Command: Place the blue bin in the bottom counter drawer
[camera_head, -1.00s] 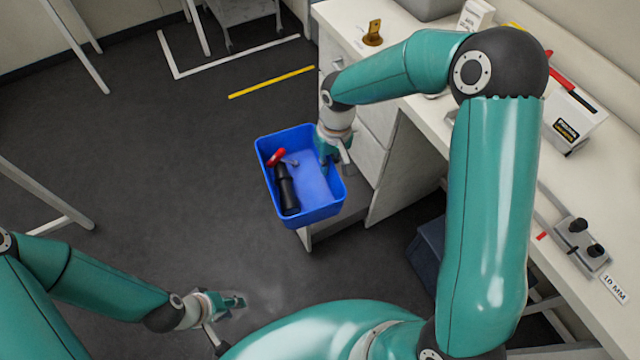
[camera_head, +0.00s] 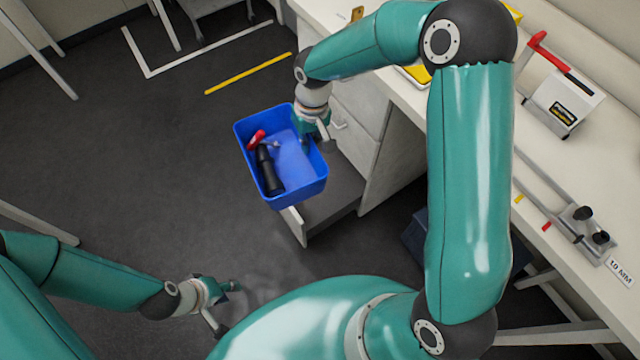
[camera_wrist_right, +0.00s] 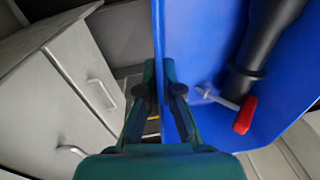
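The blue bin (camera_head: 300,176) hangs in the air over the floor and partly in front of the counter's open bottom drawer (camera_head: 330,208). My right gripper (camera_head: 308,138) is shut on the bin's counter-side wall. The right wrist view shows its fingers (camera_wrist_right: 166,95) on both sides of the blue wall (camera_wrist_right: 240,65). The drawer front (camera_head: 295,226) shows below the bin; part of the drawer is hidden behind the bin. My left gripper (camera_head: 228,288) is low at the lower left, away from the bin, its finger opening unclear.
Closed drawers (camera_head: 355,125) with handles are above the open one. A dark box (camera_head: 418,238) stands under the counter (camera_head: 530,190). The counter holds a white box (camera_head: 562,105) and a grey fixture (camera_head: 585,228). The floor left of the bin is clear.

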